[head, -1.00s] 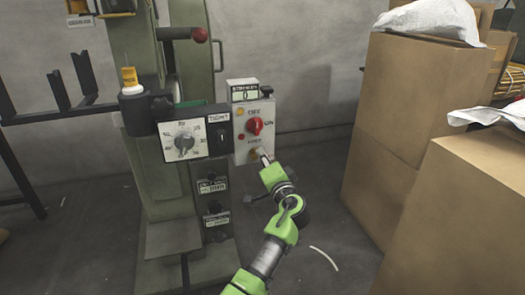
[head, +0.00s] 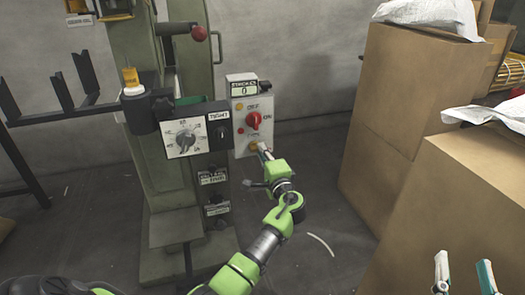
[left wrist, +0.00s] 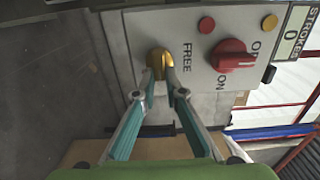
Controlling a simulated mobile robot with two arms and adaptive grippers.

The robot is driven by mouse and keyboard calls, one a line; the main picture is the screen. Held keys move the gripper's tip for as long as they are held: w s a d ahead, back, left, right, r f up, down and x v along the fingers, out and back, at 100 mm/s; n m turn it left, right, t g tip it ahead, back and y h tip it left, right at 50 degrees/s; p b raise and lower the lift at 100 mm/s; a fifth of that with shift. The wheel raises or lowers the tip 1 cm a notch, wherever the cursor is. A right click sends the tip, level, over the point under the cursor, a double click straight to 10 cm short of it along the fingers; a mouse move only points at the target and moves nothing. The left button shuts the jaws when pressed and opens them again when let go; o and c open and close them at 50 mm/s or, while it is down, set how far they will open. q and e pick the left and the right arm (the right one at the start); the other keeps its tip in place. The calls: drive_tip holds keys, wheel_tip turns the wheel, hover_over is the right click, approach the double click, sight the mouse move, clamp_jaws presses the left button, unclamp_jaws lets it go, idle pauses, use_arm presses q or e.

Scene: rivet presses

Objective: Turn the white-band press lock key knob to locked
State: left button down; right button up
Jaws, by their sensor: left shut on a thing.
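The brass lock key knob (left wrist: 158,62) sits low on the white control box (head: 245,112), beside the word FREE in the left wrist view. In the head view the knob (head: 253,145) is partly hidden by my left gripper (head: 261,149). The left gripper's fingertips (left wrist: 160,75) are closed on either side of the knob and grip it. The knob's exact turn angle cannot be told. My right gripper (head: 463,276) is at the bottom right of the head view, its two fingers apart with nothing between them.
A red switch (head: 253,120) is on the same box, above the knob. A STROKES counter (head: 243,89) sits on top. A dial plate (head: 184,137) is to the left on the green press column. Cardboard boxes (head: 395,110) stand at the right.

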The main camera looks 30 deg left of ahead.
idle(0.4)
use_arm(q)
drive_tip(key=c, duration=2.1)
unclamp_jaws()
drive_tip(key=shift+d, duration=0.1)
drive_tip(key=v, duration=1.1)
drive_tip(key=shift+s+d, duration=0.3)
